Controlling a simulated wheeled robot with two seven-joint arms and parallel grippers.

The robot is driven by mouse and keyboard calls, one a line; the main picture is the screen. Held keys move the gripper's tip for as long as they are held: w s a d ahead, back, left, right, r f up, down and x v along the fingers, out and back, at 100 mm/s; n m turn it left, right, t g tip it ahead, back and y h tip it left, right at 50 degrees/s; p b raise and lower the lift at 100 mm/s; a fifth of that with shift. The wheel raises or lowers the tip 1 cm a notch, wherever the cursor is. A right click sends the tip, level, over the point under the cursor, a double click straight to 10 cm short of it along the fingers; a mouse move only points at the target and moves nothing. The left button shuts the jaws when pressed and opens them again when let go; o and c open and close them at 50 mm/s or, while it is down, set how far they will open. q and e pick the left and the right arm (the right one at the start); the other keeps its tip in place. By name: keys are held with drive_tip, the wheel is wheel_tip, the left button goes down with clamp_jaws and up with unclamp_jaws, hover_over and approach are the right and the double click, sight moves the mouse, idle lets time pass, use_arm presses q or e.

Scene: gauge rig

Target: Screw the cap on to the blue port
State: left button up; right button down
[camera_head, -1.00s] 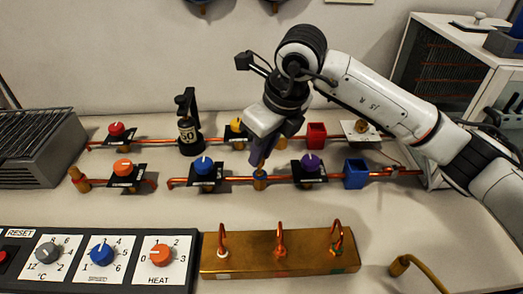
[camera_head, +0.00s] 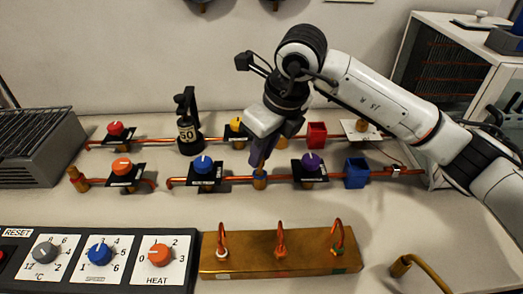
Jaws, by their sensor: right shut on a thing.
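The blue port (camera_head: 259,182) is a short upright brass fitting with a blue band near its top, on the front copper pipe in the middle of the head view. My right gripper (camera_head: 258,167) points down directly over it, with its fingertips at the port's top. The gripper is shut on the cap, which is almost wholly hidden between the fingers. I cannot tell whether the cap is seated on the thread. My left gripper is out of view.
A blue-knob valve (camera_head: 204,167) and a purple-knob valve (camera_head: 311,164) flank the port closely. A blue open box (camera_head: 356,172) and a red one (camera_head: 316,134) stand to the right. A brass block (camera_head: 280,262) with hooked tubes lies in front.

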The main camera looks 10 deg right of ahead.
drive_tip(key=shift+f+b, duration=0.7)
drive_tip(key=shift+f, duration=0.25)
drive_tip(key=shift+f, duration=0.2)
idle(0.9)
drive_tip(key=shift+b, duration=0.3)
drive_tip(key=m, duration=0.2)
drive_tip(key=shift+m+h, duration=0.4)
drive_tip(key=shift+m+t+h+b, duration=0.3)
drive_tip(key=shift+m+h+b, duration=0.1)
drive_tip(key=shift+m, duration=0.9)
